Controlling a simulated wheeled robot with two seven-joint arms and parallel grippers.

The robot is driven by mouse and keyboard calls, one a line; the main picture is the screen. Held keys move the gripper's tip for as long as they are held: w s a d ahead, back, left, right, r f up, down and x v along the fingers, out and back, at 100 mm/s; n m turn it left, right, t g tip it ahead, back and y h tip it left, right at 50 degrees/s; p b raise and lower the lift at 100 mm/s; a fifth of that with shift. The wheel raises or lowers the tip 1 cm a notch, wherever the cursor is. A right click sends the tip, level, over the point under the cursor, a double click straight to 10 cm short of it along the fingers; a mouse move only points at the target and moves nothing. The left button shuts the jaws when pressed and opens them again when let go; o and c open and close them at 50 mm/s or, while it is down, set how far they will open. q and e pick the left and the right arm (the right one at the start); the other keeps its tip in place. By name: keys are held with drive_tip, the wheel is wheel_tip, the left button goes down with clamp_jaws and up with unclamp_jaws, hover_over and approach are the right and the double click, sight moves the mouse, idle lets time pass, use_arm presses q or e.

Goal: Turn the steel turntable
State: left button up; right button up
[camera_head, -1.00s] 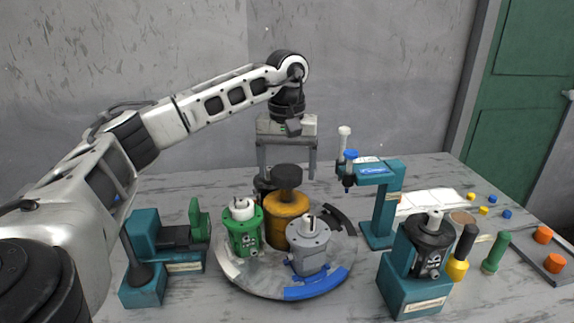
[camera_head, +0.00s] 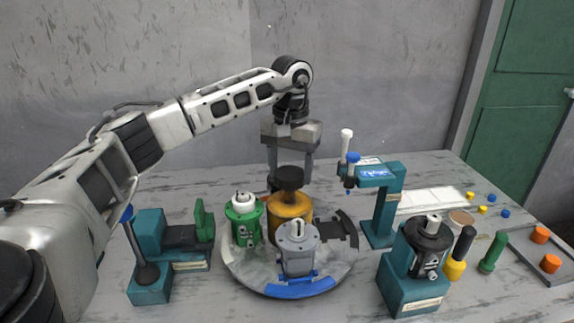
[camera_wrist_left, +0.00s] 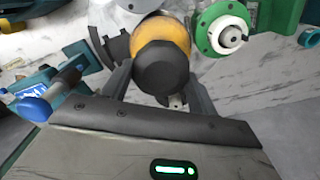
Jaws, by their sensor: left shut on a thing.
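The steel turntable (camera_head: 330,268) is a round plate with a blue segment (camera_head: 300,288) at its front. An orange cylinder (camera_head: 289,212) with a black knob (camera_head: 289,178) rises from its middle; the knob (camera_wrist_left: 162,68) also shows in the left wrist view. A green motor (camera_head: 243,218) stands left of the cylinder and a grey motor (camera_head: 297,248) in front. My left gripper (camera_head: 290,178) points down, its fingers shut on either side of the black knob; the knob partly hides the fingertips in the head view. My right gripper is not in view.
A teal vise (camera_head: 152,238) stands left of the turntable. A teal post (camera_head: 385,205) with a blue-capped tool (camera_head: 352,160) and a teal stand with a black motor (camera_head: 427,245) stand close on its right. Yellow and green handled tools and coloured caps lie farther right.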

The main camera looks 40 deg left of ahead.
use_arm(q)
drive_tip(key=o, duration=1.4)
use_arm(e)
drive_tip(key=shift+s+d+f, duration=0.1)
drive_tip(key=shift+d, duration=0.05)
use_arm(q)
wheel_tip(320, 180, up, 9)
drive_tip(key=shift+r, duration=0.1)
wheel_tip(320, 180, up, 7)
drive_tip(key=shift+f+p, duration=0.1)
drive_tip(key=shift+p, duration=0.9)
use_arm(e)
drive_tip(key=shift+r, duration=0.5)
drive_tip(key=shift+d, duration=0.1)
